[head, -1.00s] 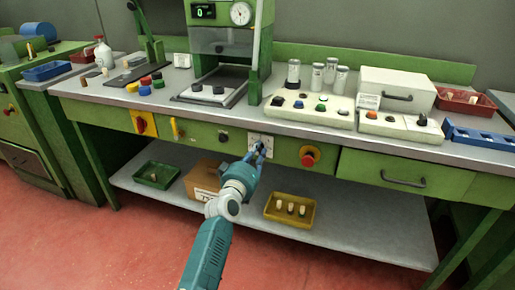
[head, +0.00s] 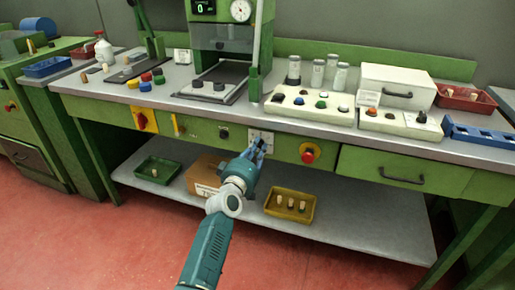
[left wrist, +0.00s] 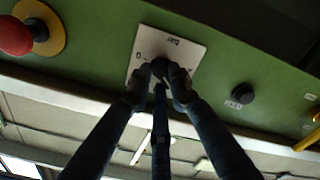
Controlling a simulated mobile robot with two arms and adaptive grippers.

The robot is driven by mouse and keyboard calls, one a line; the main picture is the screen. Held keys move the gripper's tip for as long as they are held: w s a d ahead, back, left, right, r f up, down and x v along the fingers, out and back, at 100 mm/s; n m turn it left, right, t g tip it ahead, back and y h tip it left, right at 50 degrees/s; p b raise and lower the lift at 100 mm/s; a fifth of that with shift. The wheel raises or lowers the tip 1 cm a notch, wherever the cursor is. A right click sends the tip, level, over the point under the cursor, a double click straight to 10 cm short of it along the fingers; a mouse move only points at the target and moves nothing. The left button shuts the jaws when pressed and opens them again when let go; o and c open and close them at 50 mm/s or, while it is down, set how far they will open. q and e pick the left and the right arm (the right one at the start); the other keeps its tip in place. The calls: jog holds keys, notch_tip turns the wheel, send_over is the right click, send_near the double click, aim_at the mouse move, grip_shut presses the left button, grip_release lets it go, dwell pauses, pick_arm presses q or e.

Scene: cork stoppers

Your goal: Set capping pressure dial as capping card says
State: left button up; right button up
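The dial is a dark round knob (left wrist: 160,66) on a square white plate (left wrist: 185,48) with small markings, fixed to the bench's green front. The plate also shows in the head view (head: 268,134), partly covered by my gripper. My left gripper (head: 259,144) reaches it from below. In the left wrist view its dark fingers (left wrist: 160,78) close in around the knob and appear to touch its sides. The pointer and most markings are hidden or too small to read. I cannot make out a capping card for certain. My right gripper is not in view.
A red knob on yellow (head: 309,153) is right of the plate, a small black knob (head: 223,132) left of it. A yellow tray (head: 290,216) and a cardboard box (head: 205,172) sit on the lower shelf.

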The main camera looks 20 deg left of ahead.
pick_arm(q)
jog(key=o, duration=0.4)
jog(key=shift+c, duration=0.2)
jog(key=shift+s, duration=0.1)
jog(key=s, duration=1.1)
jog(key=shift+s+a, duration=0.2)
jog(key=shift+s, duration=0.2)
